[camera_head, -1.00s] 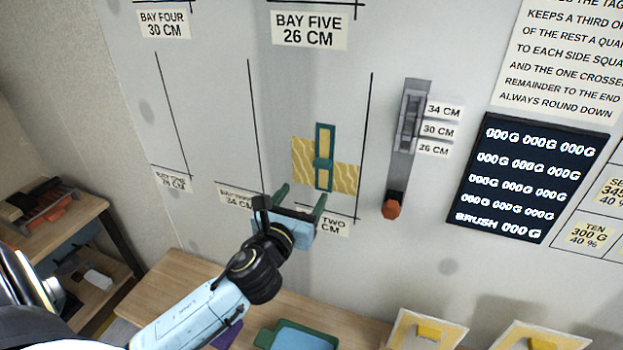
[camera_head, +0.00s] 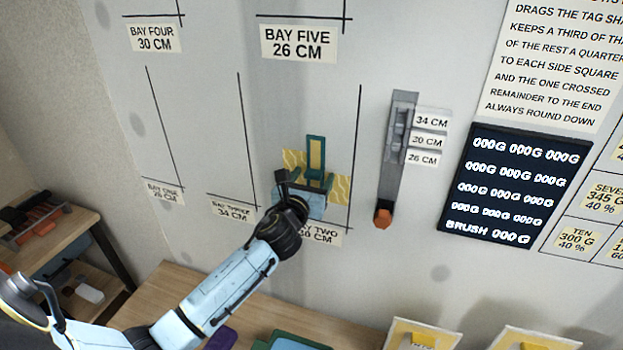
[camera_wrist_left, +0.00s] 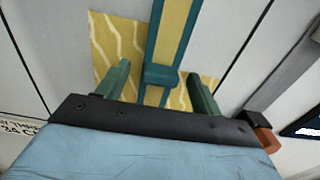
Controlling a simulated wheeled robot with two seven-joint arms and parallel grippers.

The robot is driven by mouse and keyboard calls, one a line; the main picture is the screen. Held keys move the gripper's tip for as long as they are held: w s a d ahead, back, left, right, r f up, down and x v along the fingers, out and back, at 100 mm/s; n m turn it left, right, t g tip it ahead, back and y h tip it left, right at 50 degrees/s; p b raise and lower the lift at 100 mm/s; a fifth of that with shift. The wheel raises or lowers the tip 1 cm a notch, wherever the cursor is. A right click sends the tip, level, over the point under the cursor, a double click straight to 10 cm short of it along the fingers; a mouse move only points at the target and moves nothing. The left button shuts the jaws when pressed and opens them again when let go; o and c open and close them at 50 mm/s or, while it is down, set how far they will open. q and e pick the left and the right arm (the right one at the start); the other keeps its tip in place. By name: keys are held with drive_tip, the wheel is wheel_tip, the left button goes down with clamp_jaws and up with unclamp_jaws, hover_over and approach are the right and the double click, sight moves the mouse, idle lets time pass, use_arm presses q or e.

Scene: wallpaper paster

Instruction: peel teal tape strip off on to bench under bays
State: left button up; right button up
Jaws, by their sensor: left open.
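The teal tape strip (camera_head: 316,152) has a yellow middle and stands upright on the wall, over a yellow wavy-patterned paper piece (camera_head: 293,160). In the left wrist view, the strip (camera_wrist_left: 170,40) runs up between my fingers, with a raised teal crosspiece (camera_wrist_left: 161,76) across it. The yellow paper (camera_wrist_left: 115,40) shows on both sides. My left gripper (camera_head: 306,181) is open in front of the lower part of the strip, fingers either side of it. I cannot tell if the fingers touch it. The bench (camera_head: 172,290) is below the bays. My right gripper is not in view.
A grey slider with an orange end (camera_head: 383,217) is on the wall right of the bay. A dark weight board (camera_head: 515,185) hangs farther right. A teal tray (camera_head: 290,342), a purple item (camera_head: 221,339) and yellow-topped holders (camera_head: 425,335) are at the bottom. A side shelf (camera_head: 60,240) stands left.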

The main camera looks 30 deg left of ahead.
sight(312, 179)
use_arm(q)
drive_tip(key=shift+c, duration=0.5)
drive_tip(key=c, duration=1)
drive_tip(key=shift+o, duration=0.2)
drive_tip(key=shift+s, duration=0.1)
drive_tip(key=shift+s+d, duration=0.1)
drive_tip(key=shift+s, duration=0.35)
drive_tip(key=shift+s+d+p, duration=0.15)
drive_tip(key=shift+s+p, duration=0.3)
drive_tip(key=shift+s, duration=0.05)
drive_tip(key=shift+s, duration=0.1)
drive_tip(key=shift+p+v, duration=0.35)
drive_tip(key=shift+v, duration=0.9)
drive_tip(key=shift+s, duration=0.1)
